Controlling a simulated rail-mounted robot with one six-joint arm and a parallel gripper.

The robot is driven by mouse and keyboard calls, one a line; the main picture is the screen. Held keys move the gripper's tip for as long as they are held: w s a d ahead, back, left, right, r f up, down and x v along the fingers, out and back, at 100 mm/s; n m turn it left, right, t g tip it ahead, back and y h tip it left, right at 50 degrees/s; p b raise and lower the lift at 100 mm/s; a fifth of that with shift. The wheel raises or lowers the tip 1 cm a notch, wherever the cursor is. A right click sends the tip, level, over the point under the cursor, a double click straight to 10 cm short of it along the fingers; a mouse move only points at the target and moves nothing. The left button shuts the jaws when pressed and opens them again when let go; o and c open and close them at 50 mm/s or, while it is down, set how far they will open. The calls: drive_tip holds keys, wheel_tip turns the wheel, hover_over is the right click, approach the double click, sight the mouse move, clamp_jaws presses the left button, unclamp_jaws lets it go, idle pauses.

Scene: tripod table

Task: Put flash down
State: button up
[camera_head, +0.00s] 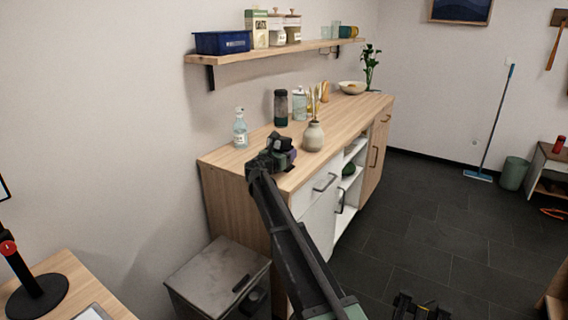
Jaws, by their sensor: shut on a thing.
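My dark arm reaches from the bottom edge up to the wooden-topped cabinet (228,157). My gripper (282,148), at its far end, is small and dark, over or in front of the cabinet's near edge. It is shut on a small dark thing with a purple side (291,154), likely the flash. Its outline blends with the gripper, and the fingertips do not show clearly. I cannot tell whether the held thing touches the cabinet top.
A clear bottle (240,130), a pale vase (313,136) and a dark tumbler (281,108) stand on the cabinet near my gripper. A grey bin (215,275) stands below. A wooden table (75,275) is at lower left. Dark floor (440,215) lies open to the right.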

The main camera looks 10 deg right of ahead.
drive_tip(key=shift+r, duration=0.15)
drive_tip(key=o, duration=1.1)
drive_tip(key=shift+s+a, duration=0.1)
drive_tip(key=shift+s, duration=0.1)
drive_tip(key=v, duration=1.1)
drive_tip(key=shift+s+a, duration=0.2)
drive_tip(key=shift+a, duration=0.05)
